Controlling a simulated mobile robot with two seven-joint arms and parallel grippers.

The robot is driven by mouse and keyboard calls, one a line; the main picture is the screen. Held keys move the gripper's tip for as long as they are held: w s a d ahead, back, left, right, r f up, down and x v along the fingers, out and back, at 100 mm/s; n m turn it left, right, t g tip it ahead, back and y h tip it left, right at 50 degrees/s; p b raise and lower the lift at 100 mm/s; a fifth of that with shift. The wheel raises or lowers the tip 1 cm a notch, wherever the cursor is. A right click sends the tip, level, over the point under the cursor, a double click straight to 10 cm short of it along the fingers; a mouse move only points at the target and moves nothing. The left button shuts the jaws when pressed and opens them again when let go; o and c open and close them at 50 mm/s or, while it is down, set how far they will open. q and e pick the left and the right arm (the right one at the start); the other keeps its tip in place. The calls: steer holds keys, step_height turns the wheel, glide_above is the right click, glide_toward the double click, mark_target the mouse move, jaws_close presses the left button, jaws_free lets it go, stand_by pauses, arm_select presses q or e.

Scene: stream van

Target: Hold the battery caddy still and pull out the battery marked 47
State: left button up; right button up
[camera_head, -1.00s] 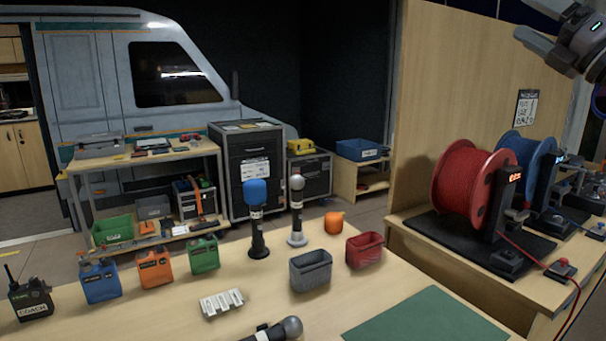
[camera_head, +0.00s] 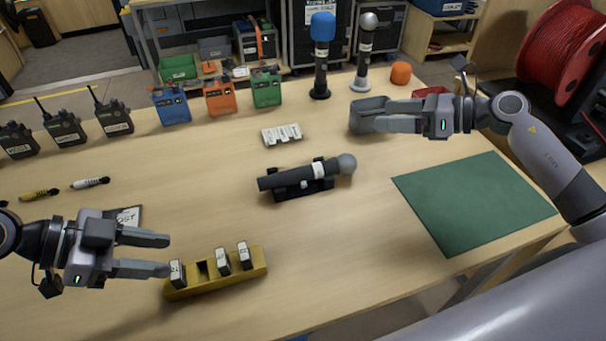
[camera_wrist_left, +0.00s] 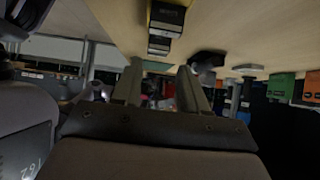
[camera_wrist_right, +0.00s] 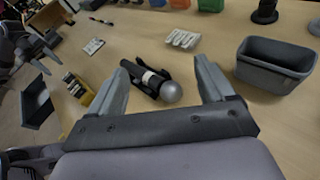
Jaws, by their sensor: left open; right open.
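The yellow battery caddy (camera_head: 215,284) sits on the near part of the table in the head view. Three batteries stand in it: a left one (camera_head: 177,274), a middle one (camera_head: 222,262) and a right one (camera_head: 243,255). One slot between the left and middle ones looks empty. Their labels are too small to read. My left gripper (camera_head: 167,255) is open, just left of the caddy, apparently not touching it. My right gripper (camera_head: 388,115) is open and empty, well away at the upper right. The caddy also shows small in the right wrist view (camera_wrist_right: 86,98).
A microphone on a cradle (camera_head: 305,178) lies between the grippers. A white slotted holder (camera_head: 282,135) is behind it. A grey bin (camera_head: 366,109) stands by my right gripper. The green mat (camera_head: 475,203) is clear. Radios (camera_head: 65,127) and cable plugs (camera_head: 90,183) are at left.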

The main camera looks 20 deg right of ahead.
mark_target(268, 261)
steer(key=s+a+f+n+g, duration=0.1)
steer(key=a+f, duration=0.1)
steer(key=a, duration=0.2)
steer(key=s+a+f+n+g+y, duration=0.1)
steer(key=s+a+f+n+g, duration=0.1)
steer(key=a+f, duration=0.1)
steer(key=s+a+f+n+g+y, duration=0.1)
steer(key=s+a+f+n+g, duration=0.1)
steer(key=a, duration=0.4)
steer(key=shift+f, duration=0.45)
steer(key=s+a+f+n+g, duration=0.1)
steer(key=s+a, duration=0.1)
steer(key=a, duration=0.1)
steer(key=s+a+f+n+g, duration=0.1)
steer(key=s+a+n+g, duration=0.1)
steer(key=a, duration=0.1)
steer(key=s+a+f+n+g, duration=0.1)
steer(key=s+a+f+n, duration=0.1)
steer(key=a, duration=0.1)
steer(key=shift+s+a+f+g+y, duration=0.1)
steer(key=shift+s+a+g+y, duration=0.2)
steer(key=shift+s+a, duration=0.05)
steer(key=shift+x, duration=3.6)
steer(key=shift+s, duration=0.1)
